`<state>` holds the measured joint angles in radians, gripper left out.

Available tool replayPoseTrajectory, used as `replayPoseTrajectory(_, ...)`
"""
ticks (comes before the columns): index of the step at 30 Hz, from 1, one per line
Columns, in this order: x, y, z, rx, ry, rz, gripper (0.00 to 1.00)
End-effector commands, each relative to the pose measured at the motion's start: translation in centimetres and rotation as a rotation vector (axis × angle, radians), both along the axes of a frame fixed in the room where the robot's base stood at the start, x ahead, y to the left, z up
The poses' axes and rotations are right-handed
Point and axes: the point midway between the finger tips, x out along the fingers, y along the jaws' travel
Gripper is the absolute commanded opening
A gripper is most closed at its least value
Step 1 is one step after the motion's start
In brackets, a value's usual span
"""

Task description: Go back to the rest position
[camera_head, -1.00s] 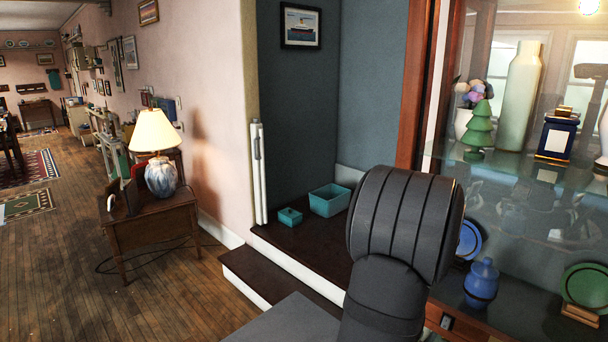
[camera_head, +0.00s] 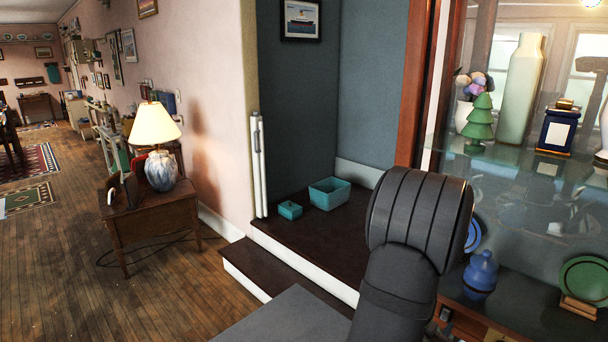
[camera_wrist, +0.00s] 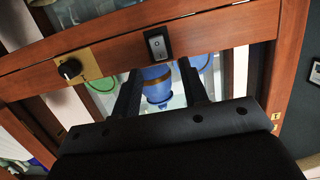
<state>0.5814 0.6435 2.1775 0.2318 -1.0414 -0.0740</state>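In the head view my dark ribbed arm (camera_head: 420,220) rises at the lower right, in front of the display cabinet. My gripper is hidden there. In the wrist view my gripper (camera_wrist: 160,80) shows two dark fingers spread apart, with nothing held between them. Beyond the fingers is a wooden cabinet rail (camera_wrist: 215,45) with a black rocker switch (camera_wrist: 157,43) and a black knob (camera_wrist: 70,69). A blue jar (camera_wrist: 157,85) shows in the gap between the fingers, farther back; whether the fingers touch the rail is unclear.
The glass cabinet holds a blue lidded jar (camera_head: 480,274), a green plate (camera_head: 585,278), a pale tall vase (camera_head: 519,90) and a green tree figure (camera_head: 480,120). Teal boxes (camera_head: 329,193) sit on the dark ledge (camera_head: 300,232). A lamp (camera_head: 155,125) stands on a side table (camera_head: 150,232) at left.

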Motion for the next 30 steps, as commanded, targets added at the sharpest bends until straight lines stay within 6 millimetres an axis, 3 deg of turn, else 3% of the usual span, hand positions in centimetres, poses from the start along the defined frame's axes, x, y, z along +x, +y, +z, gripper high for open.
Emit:
replayPoseTrajectory(6,3.1,-3.1,-1.0,0.000,0.000,-0.001,0.40)
replayPoseTrajectory(21,2.8,-2.8,-1.9,-0.154,-0.153,0.001,0.40)
replayPoseTrajectory(30,-1.6,1.7,-1.7,-0.151,-0.152,0.003,0.40)
